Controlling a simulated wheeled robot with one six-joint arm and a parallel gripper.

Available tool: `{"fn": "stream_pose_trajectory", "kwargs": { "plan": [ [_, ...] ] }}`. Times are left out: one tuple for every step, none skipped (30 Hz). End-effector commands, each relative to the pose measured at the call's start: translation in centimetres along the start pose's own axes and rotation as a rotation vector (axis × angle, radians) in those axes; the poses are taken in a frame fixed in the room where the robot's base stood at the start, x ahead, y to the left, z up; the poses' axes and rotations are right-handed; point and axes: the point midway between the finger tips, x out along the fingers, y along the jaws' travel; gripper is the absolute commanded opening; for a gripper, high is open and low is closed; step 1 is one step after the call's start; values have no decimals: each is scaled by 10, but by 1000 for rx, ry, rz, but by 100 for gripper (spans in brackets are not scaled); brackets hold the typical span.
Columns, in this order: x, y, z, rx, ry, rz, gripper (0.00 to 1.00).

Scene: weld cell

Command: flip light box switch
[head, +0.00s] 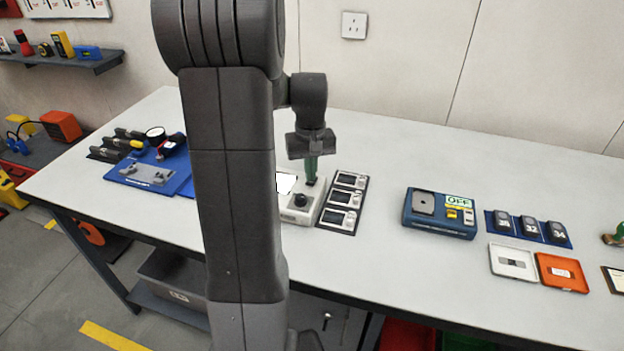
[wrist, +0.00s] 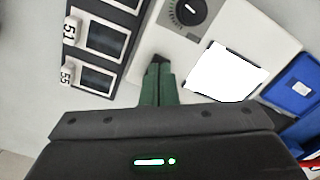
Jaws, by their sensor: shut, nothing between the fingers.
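The light box (head: 300,213) is a pale box on the bench, with a bright white panel (head: 286,184) and a black round knob (head: 301,200). In the wrist view the white panel (wrist: 227,72) is right of my fingers and the knob (wrist: 188,8) is at the top. My gripper (head: 311,178) has its green fingers shut and empty, pointing down over the box's back right part. In the wrist view my gripper (wrist: 158,68) ends at a small dark patch over the box. I cannot tell a switch from the fingertips there, nor whether they touch the box.
A black panel with several small display units (head: 345,203) stands close right of the light box. A blue mat (head: 128,181) with tools lies to the left. A blue device (head: 437,222) with a green OFF sign is further right. Bare bench lies between.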

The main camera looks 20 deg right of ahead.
Motion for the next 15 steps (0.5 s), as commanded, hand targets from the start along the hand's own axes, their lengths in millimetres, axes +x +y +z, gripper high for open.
{"fn": "stream_pose_trajectory", "kwargs": {
  "plan": [
    [1,0,0,0,0,0,0],
    [2,0,0,0,0,0,0],
    [2,0,0,0,0,0,0],
    [3,0,0,0,0,0,0],
    [3,0,0,0,0,0,0],
    [4,0,0,0,0,0,0],
    [4,0,0,0,0,0,0],
    [5,0,0,0,0,0,0],
    [6,0,0,0,0,0,0],
    [6,0,0,0,0,0,0],
    [6,0,0,0,0,0,0],
    [7,0,0,0,0,0,0],
    [7,0,0,0,0,0,0],
    [8,0,0,0,0,0,0],
    [8,0,0,0,0,0,0]
  ]
}}
